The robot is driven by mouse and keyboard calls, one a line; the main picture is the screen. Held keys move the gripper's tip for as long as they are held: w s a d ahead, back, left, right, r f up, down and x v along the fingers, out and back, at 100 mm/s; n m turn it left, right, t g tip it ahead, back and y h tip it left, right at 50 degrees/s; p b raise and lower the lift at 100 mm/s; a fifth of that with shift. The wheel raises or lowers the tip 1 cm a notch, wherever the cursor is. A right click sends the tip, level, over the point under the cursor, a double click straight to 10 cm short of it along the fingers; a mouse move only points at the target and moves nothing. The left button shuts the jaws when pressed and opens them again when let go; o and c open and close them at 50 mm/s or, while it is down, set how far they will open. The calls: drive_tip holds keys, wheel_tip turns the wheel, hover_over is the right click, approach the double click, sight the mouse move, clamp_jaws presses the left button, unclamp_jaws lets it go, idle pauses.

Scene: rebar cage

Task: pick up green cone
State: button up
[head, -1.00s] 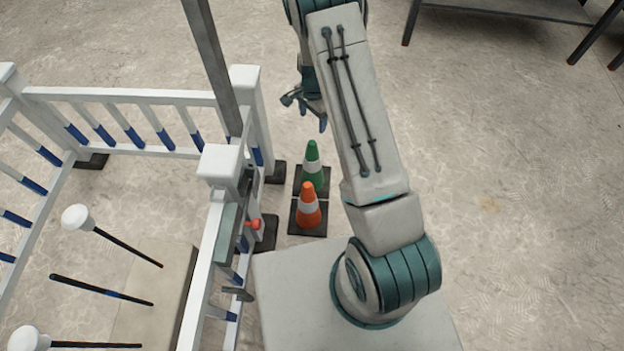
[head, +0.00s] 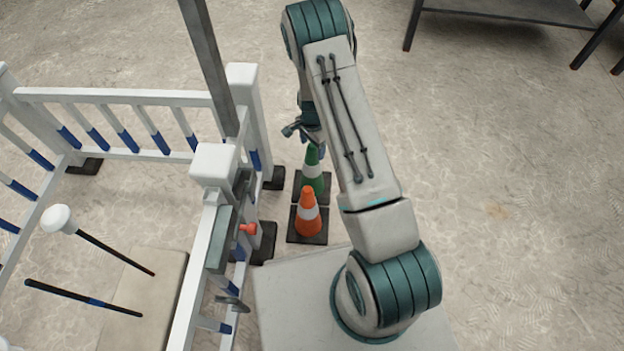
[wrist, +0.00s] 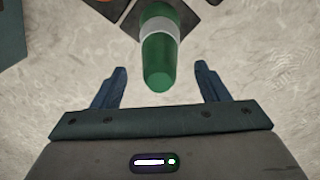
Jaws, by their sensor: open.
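The green cone (head: 311,179) with a white band stands upright on a dark square base on the floor, just behind the orange cone. My gripper (head: 307,141) is above it in the head view, close to its tip, and partly covers the top. In the wrist view the green cone (wrist: 159,60) points its tip toward the space between my open fingers (wrist: 161,84). Its tip lies about midway between the two fingertips. The fingers are apart and hold nothing. How much height separates them from the cone is hard to tell.
The orange cone (head: 308,214) stands on its own dark base right in front of the green one. A white and blue barrier (head: 245,120) with a grey post is close on the left. A dark table (head: 500,12) is at the back right. Open floor lies right of my arm.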

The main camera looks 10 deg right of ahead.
sight(312, 169)
wheel_tip(312, 169, down, 4)
drive_tip(key=shift+r+b, duration=0.25)
drive_tip(key=shift+b, duration=0.4)
drive_tip(key=shift+r, duration=0.1)
clamp_jaws()
drive_tip(key=shift+r, duration=0.15)
